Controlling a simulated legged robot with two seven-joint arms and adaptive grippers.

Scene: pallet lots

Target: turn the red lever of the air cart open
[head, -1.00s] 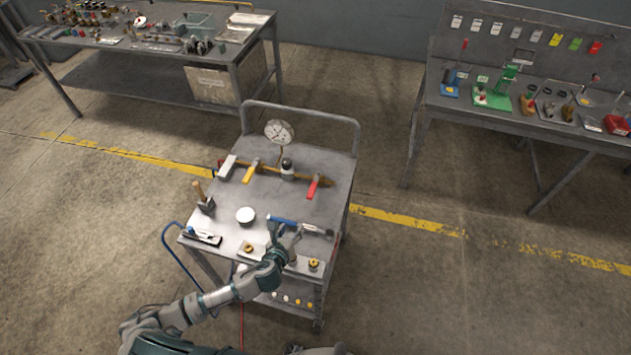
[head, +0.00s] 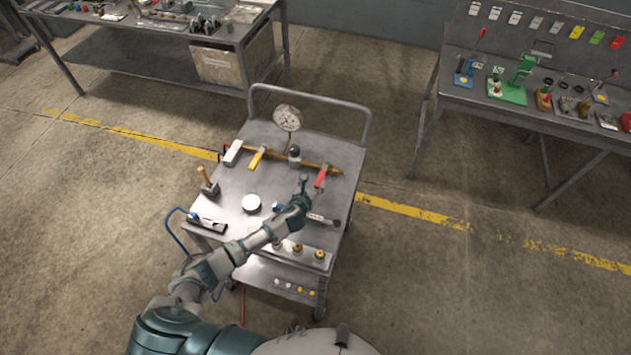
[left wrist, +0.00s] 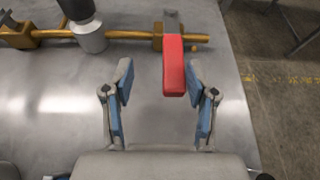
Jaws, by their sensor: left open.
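The red lever (head: 321,176) sits at the right end of a brass pipe (head: 275,158) on the air cart (head: 230,205). In the left wrist view the red lever (left wrist: 173,66) points from its brass valve toward my gripper. My left gripper (head: 305,184) is just left of the lever and on its near side in the head view. In the left wrist view its two fingers (left wrist: 162,88) are spread, with the lever's near end between or above them, closer to the right finger. I cannot tell whether they touch. My right gripper is not in view.
A workbench (head: 480,95) stands at right.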

